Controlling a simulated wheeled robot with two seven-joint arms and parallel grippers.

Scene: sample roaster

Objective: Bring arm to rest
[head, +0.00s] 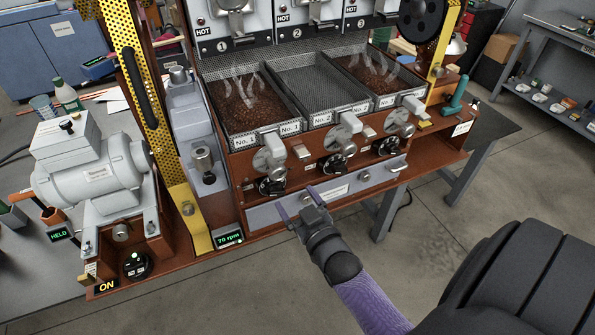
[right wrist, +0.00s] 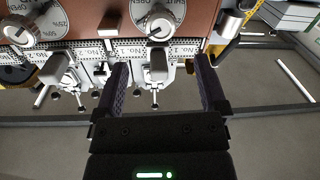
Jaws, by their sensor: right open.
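My right gripper (head: 298,204) is open and empty in front of the sample roaster's lower front, by the grey drawer panel (head: 345,190). In the right wrist view its two purple-lined fingers (right wrist: 165,85) stand wide apart, with a pale lever handle (right wrist: 158,66) showing between them; whether they touch it cannot be told. My right arm, with a purple sleeve, reaches in from the lower right. My left gripper is not in view.
Cooling trays No. 1 (head: 287,136) and No. 3 (head: 416,94) hold steaming brown beans; tray No. 2 (head: 345,110) looks empty. Levers and dials line the front below. A grey motor (head: 95,180) stands at left. Open floor (head: 440,240) lies at right.

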